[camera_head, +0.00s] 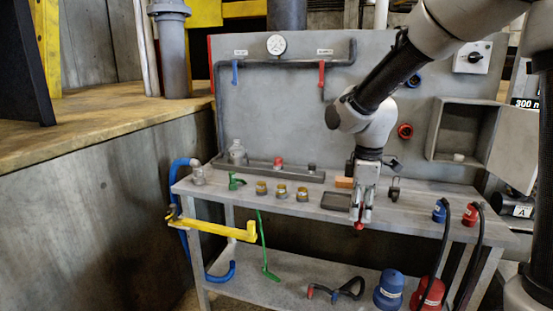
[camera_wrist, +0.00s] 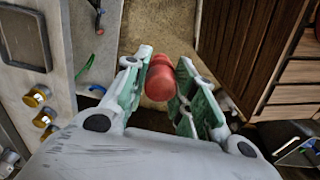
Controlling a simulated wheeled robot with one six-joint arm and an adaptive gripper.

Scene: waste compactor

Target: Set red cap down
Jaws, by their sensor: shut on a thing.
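The red cap (camera_head: 359,226) is between the fingertips of my gripper (camera_head: 364,214), just in front of the workbench's front edge. In the wrist view the red cap (camera_wrist: 161,78) is a rounded red piece between the two green-padded fingers of my gripper (camera_wrist: 168,84). The gripper is shut on it, and brown floor shows behind it. The workbench (camera_head: 330,211) has a grey top. A shallow dark square tray (camera_head: 336,201) lies on it, left of my gripper; it also shows in the wrist view (camera_wrist: 25,38).
A long tray (camera_head: 306,177) at the back holds a clear bottle (camera_head: 237,152), a small red piece (camera_head: 278,161) and a dark one. Several brass-coloured jars (camera_head: 281,191) stand in front. An orange block (camera_head: 344,182) is behind my gripper. A yellow bar (camera_head: 215,229) juts out front left.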

